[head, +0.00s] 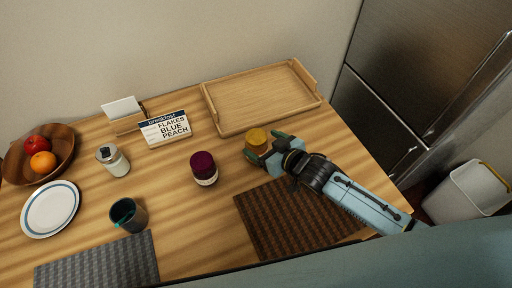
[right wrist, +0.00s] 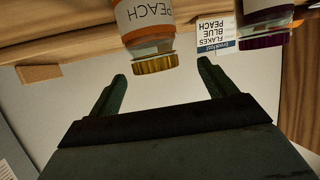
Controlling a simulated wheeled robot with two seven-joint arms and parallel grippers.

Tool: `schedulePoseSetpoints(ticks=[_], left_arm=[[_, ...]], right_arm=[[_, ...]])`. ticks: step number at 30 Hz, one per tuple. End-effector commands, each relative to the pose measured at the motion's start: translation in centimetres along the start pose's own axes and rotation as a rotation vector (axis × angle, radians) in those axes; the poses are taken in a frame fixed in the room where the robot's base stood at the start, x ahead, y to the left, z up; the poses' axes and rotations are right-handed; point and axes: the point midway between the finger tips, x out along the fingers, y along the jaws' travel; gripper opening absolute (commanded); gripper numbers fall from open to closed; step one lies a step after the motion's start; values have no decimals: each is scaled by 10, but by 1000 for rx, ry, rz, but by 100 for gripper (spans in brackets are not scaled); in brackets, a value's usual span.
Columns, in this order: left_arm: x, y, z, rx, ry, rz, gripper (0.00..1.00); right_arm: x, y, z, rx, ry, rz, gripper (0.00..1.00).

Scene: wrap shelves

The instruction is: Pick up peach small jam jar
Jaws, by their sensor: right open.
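The peach jam jar (head: 257,138) stands upright on the wooden table, with a gold lid and an orange PEACH label. In the right wrist view the peach jar (right wrist: 146,14) appears upside down. My right gripper (head: 266,147) is open and empty at the jar's near side, with the lid between the lines of its two fingers. In the right wrist view the fingertips (right wrist: 163,66) show a gap on both sides of the lid. I cannot tell whether the jar is fully between them. My left gripper is out of view.
A dark red-lidded jar (head: 204,168) stands left of the peach jar. A wooden tray (head: 262,97) lies behind it and a brown mat (head: 290,222) in front. A breakfast sign (head: 165,128), glass jar (head: 112,160), cup (head: 128,215), plate (head: 50,208) and fruit bowl (head: 62,150) are further left.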

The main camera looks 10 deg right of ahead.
Motion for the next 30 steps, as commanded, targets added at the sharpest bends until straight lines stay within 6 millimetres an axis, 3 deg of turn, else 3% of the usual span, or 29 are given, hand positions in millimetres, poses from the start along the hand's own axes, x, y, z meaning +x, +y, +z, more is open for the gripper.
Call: schedulePoseSetpoints(ticks=[8, 18, 27, 30], left_arm=[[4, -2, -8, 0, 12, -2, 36], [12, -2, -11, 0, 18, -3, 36], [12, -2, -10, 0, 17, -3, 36], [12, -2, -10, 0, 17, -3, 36]], right_arm=[[21, 2, 0, 0, -1, 1, 83], [62, 6, 0, 0, -1, 0, 83], [65, 6, 0, 0, -1, 0, 83], [65, 6, 0, 0, -1, 0, 70]])
